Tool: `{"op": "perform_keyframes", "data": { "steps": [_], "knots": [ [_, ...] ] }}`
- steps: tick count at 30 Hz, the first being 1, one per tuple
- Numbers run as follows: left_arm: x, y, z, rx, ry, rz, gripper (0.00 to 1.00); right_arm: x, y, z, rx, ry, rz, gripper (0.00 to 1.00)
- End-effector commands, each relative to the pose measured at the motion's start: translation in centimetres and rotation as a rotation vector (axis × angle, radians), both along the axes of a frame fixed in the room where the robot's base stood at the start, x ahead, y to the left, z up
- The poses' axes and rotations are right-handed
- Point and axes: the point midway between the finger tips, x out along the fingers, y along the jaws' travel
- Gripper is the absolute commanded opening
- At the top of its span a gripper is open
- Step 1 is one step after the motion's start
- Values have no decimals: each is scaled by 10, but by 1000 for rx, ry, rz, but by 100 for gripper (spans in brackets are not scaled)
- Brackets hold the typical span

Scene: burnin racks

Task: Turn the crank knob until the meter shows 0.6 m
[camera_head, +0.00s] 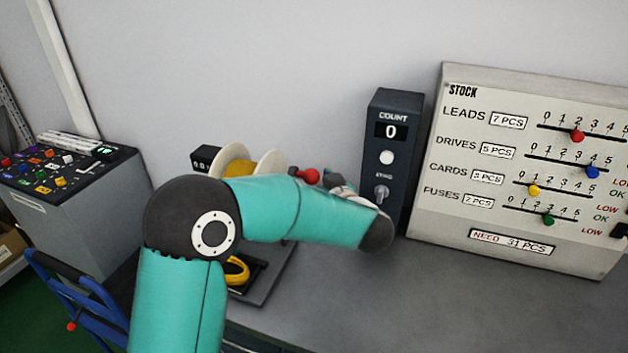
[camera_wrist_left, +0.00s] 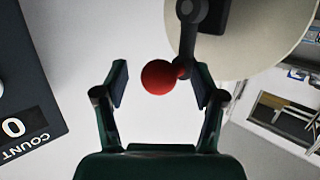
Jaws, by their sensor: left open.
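The red crank knob (camera_head: 311,176) sits at the end of a dark crank arm on the cable reel (camera_head: 270,163), which has pale flanges and yellow cable. In the left wrist view the knob (camera_wrist_left: 160,77) appears between my open fingers, with gaps on both sides; its depth relative to the fingertips is unclear. My left gripper (camera_head: 338,184) is just right of the knob in the head view, partly hidden by my forearm. The small black meter (camera_head: 206,159) stands left of the reel; its digits are too small to read surely. My right gripper is out of view.
A dark COUNT box (camera_head: 394,150) showing 0 stands close right of my gripper. A STOCK panel (camera_head: 530,160) with sliders is farther right. A grey console (camera_head: 75,175) with colored buttons is at left. The grey bench top (camera_head: 430,300) is clear in front.

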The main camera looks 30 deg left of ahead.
Motion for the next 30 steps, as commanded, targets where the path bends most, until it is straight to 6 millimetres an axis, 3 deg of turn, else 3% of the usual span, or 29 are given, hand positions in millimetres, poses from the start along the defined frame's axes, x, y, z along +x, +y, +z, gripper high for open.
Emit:
{"op": "perform_keyframes", "data": {
  "steps": [2,13,30],
  "knots": [
    [0,0,0,0,0,0,68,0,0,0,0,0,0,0],
    [0,0,0,0,0,0,8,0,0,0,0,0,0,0],
    [24,5,-6,0,3,-2,8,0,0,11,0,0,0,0]
  ]
}}
